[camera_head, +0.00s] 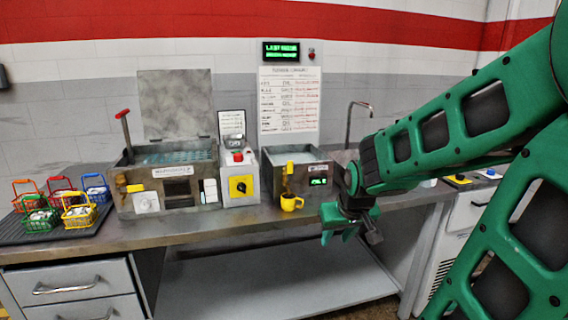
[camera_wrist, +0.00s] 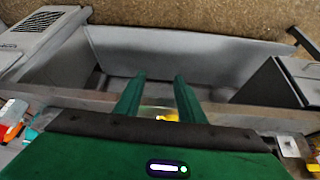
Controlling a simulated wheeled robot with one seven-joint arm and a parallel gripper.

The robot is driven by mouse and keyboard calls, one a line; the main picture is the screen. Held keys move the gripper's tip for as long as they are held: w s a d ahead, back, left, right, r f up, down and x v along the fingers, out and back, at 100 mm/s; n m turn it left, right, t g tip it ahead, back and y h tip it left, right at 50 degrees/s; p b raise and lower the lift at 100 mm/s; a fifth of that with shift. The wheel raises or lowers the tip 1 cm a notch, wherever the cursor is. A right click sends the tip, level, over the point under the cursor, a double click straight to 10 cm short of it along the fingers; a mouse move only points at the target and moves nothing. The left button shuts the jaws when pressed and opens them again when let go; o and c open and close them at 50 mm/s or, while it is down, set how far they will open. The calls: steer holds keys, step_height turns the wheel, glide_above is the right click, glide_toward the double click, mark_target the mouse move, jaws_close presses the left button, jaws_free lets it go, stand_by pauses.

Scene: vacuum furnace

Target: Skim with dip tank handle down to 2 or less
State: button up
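A grey open tank (camera_head: 292,155) full of pale liquid stands on the bench, right of centre, in the head view. My gripper (camera_head: 346,232) hangs to the right of the mug and in front of the bench, apart from the handle. In the wrist view my gripper (camera_wrist: 157,78) shows two green fingers spread apart, with nothing clearly held between them.
A larger tank (camera_head: 168,185) with a raised lid and red-topped lever (camera_head: 124,130) stands left. A control box (camera_head: 238,180) with a red button sits between the tanks. Several coloured baskets (camera_head: 79,212) sit on a dark mat at far left. A tap (camera_head: 357,118) rises behind my arm.

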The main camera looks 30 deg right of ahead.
steer(key=w+d+r+n+t+h, duration=0.1)
steer(key=w+t, duration=0.2)
steer(key=w, duration=0.4)
steer(key=w+r+t, duration=0.2)
steer(key=w+t, duration=0.1)
steer(key=w, duration=0.4)
steer(key=t+h, duration=0.2)
steer(key=t, duration=0.4)
glide_toward(290, 164)
steer(key=w, duration=0.4)
steer(key=shift+d, duration=0.55)
steer(key=x, duration=1)
steer(key=shift+w+d, duration=0.1)
steer(key=shift+w, duration=0.05)
jaws_close()
